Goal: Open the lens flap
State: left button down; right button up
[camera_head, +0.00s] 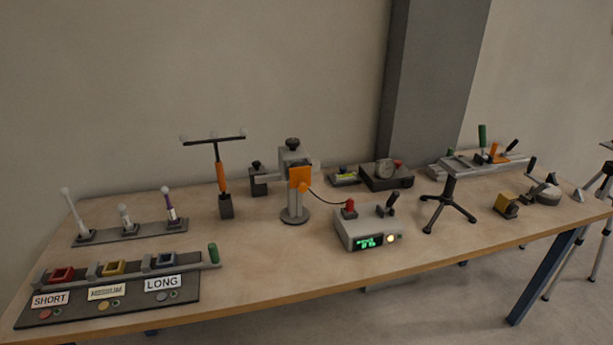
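A grey instrument head (293,158) stands on a post with a round base (294,215) in the middle of the table. An orange square plate (299,177) covers its front face and looks like the lens flap; it appears closed. A small orange knob (303,188) sits at its lower edge. No lens shows behind the plate. A dark cable runs from the head to a grey box with a green display (367,229). Neither of my grippers is in view.
The wooden table (250,265) is bare in front of the stand. An orange-handled T-shaped tool (221,177) stands left of it. A black tripod (448,205) stands right. A labelled tray (110,300) and a probe rack (127,233) fill the left end.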

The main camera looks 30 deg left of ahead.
aim_at(300, 178)
jog(key=u, duration=1.55)
jog(key=i, duration=0.35)
jog(key=u, duration=0.25)
